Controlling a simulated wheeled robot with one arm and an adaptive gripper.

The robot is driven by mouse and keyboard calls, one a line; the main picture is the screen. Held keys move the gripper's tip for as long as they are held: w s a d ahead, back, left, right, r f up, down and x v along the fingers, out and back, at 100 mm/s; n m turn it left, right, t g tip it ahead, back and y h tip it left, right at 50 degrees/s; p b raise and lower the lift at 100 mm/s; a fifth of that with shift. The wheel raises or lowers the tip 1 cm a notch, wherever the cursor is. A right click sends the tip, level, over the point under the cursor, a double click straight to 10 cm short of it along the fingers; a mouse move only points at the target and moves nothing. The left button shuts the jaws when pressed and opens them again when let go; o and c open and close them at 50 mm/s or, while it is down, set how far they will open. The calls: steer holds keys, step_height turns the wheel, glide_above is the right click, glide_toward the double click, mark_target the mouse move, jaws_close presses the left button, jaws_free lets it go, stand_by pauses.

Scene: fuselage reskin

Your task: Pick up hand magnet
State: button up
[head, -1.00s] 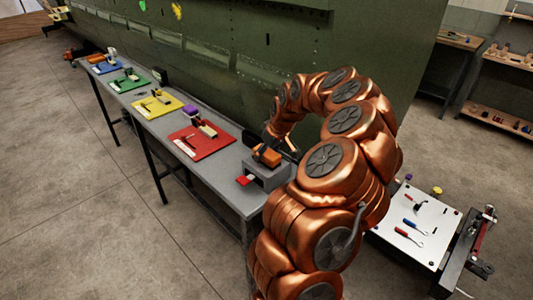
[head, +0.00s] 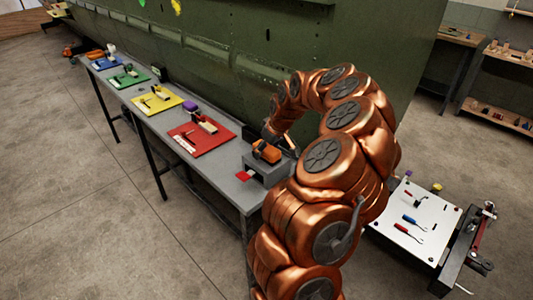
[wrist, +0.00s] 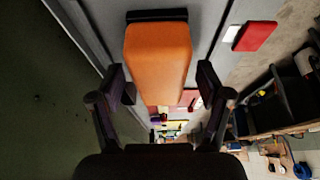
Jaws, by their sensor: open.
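The hand magnet appears to be the orange block with a black edge (head: 267,151) resting on a grey stand at the near end of the bench. In the wrist view the orange block (wrist: 158,55) fills the upper middle, in front of my gripper. My gripper (wrist: 163,90) is open, with one dark finger on each side of the lower part of the block. I see gaps between the fingers and the block. In the head view my gripper (head: 279,142) is at the block, partly hidden by my arm.
The grey bench (head: 222,185) runs along the green fuselage (head: 235,45). A small red item (head: 243,175) lies beside the stand, and a red mat (head: 205,143) with tools lies further along. A white-topped cart (head: 415,220) with tools stands at right. The floor at left is clear.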

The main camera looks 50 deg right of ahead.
steer(key=shift+f, duration=0.15)
stand_by(0.3)
jaws_close()
stand_by(0.7)
